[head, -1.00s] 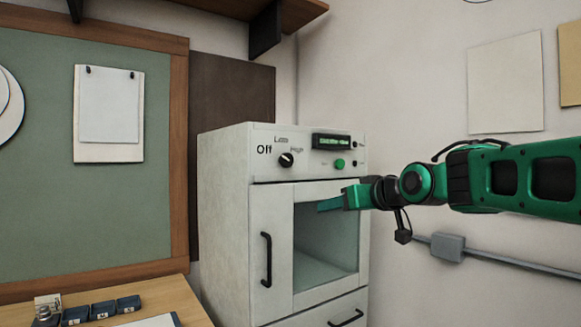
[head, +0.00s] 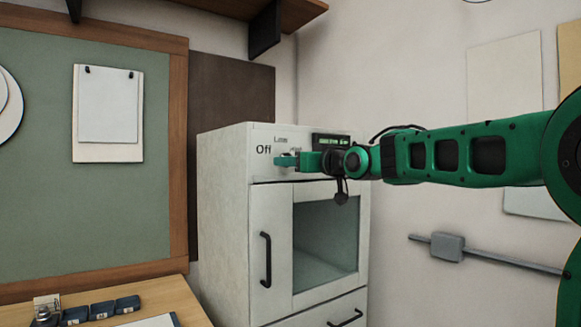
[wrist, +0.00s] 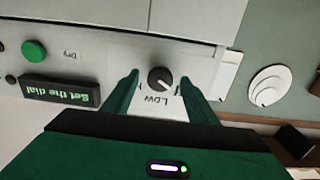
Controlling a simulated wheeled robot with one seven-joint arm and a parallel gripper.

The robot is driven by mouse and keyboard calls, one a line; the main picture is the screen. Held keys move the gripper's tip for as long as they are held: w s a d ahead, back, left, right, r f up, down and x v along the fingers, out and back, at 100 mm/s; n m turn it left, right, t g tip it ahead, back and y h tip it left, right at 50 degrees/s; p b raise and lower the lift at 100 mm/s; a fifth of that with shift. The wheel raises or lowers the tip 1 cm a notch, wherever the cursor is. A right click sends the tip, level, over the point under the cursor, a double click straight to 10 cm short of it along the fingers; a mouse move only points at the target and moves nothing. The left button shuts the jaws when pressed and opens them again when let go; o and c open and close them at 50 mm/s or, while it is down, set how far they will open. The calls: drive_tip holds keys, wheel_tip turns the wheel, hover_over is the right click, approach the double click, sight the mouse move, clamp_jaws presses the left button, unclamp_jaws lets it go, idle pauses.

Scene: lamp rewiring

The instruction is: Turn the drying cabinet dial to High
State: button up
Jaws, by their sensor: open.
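The drying cabinet (head: 225,215) is a white box with a control strip on top. Its dial (wrist: 160,80) is a small black knob with a white mark; in the wrist view, which is upside down, the mark points to the lower right. "Low" is printed just below the dial there; the other labels are partly hidden by the fingers. My gripper (wrist: 160,92) is open, with one green finger on each side of the dial. I cannot tell whether they touch it. In the head view my gripper (head: 284,160) covers the dial, and "Off" and "Low" show beside it.
A green button (wrist: 34,51) and a display (wrist: 60,92) reading "Set the dial" sit beside the dial. A black door handle (head: 266,260) stands out below. A wooden desk (head: 165,300) is at the lower left. A shelf (head: 285,12) hangs above.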

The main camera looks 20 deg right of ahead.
drive_tip(key=shift+w+a, duration=0.2)
drive_tip(key=shift+w, duration=0.25)
